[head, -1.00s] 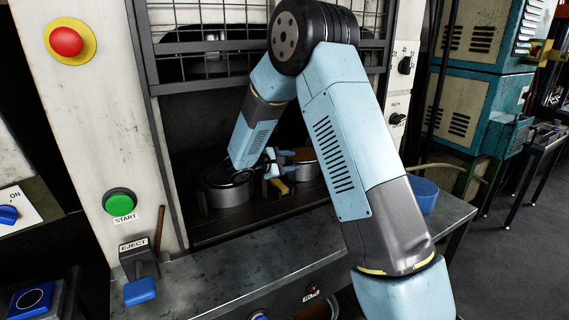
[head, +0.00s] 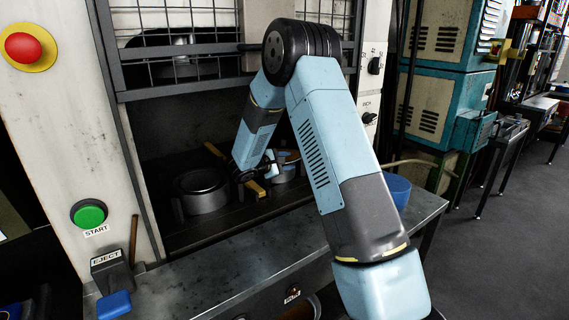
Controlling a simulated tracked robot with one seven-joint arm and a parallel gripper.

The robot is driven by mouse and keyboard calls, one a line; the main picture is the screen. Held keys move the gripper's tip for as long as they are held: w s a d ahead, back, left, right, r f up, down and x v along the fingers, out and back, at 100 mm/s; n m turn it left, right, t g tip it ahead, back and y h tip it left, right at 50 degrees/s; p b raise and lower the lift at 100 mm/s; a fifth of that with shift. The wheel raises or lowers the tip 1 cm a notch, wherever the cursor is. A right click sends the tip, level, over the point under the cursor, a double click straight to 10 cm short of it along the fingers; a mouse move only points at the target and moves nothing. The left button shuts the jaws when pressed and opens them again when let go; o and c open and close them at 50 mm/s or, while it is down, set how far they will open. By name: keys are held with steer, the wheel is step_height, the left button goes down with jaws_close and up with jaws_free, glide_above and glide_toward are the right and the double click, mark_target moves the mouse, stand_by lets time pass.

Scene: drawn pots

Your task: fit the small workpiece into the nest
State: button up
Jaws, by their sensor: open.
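Inside the machine's dark bay stand two round metal holders. The left round holder (head: 205,191) is a thick dark ring with an open top, and its inside is too dark to read. The right round holder (head: 286,172) shows some orange-brown at its top and is partly hidden by my arm. I cannot tell which one is the nest, and I cannot make out the small workpiece. My gripper (head: 262,176) is low in the bay, between the two holders, small and partly hidden by its own wrist. It is open, and I see nothing held in it.
A mesh guard (head: 165,50) hangs above the bay. A green START button (head: 89,213) is at left.

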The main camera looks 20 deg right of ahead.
steer(key=shift+c, duration=0.2)
jaws_close()
stand_by(0.4)
steer(key=shift+w+a+r, duration=0.1)
steer(key=shift+w+a, duration=0.1)
steer(key=shift+w, duration=0.4)
steer(key=shift+w+a+r, duration=0.1)
steer(key=shift+w+a, duration=0.05)
steer(key=shift+w, duration=0.45)
